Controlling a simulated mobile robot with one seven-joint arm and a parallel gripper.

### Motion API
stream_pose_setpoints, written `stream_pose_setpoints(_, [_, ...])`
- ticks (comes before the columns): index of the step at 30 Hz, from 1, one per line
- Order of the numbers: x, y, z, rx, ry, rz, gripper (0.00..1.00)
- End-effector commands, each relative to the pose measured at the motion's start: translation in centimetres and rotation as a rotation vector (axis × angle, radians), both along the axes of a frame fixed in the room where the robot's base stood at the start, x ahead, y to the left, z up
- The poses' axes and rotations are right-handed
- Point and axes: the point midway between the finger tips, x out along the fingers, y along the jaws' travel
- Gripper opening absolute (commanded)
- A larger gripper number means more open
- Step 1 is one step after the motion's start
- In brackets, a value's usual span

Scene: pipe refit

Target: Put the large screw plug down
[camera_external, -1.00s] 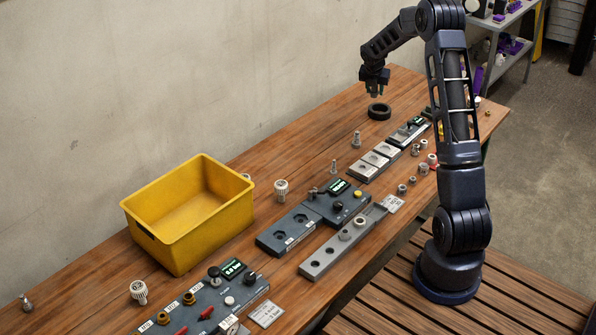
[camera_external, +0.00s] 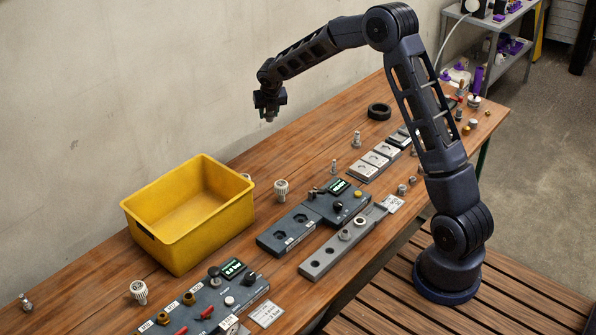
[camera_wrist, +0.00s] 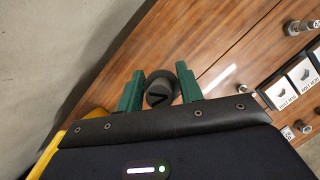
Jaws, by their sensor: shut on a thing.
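My gripper (camera_external: 269,114) hangs in the air above the back of the bench, to the right of the yellow bin. In the wrist view its green fingers (camera_wrist: 160,90) are shut on a dark round plug (camera_wrist: 159,91) with a mark on its top, which I take as the large screw plug. In the external view the plug is too small and shaded to make out. It is held clear of the wooden bench (camera_external: 320,143).
The yellow bin (camera_external: 195,258) stands at the back left and looks empty. A black ring (camera_external: 379,111) lies at the far end. Fittings (camera_external: 281,190) stand along the bench. Grey blocks (camera_external: 285,231) and a control panel (camera_external: 231,268) line the front. Bare wood shows between bin and ring.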

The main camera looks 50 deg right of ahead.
Motion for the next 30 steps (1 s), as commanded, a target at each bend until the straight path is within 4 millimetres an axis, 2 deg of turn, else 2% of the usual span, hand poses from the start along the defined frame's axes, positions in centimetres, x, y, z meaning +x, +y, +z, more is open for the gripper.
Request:
stream_pose_setpoints(1, [0.4,2.6,0.0,0.001,0.0,0.035,0.15])
stream_pose_setpoints(10, [1.0,15.7,0.2,0.002,-0.001,0.215,0.15])
stream_pose_setpoints(17, [0.1,25.8,0.3,0.002,-0.003,0.352,0.15])
stream_pose_setpoints(21, [-1.0,31.8,0.4,0.002,-0.005,0.436,0.15])
stream_pose_setpoints(27, [-3.0,38.7,0.5,0.003,-0.006,0.534,0.15])
stream_pose_setpoints(30, [-3.7,40.9,0.6,0.002,-0.007,0.566,0.15])
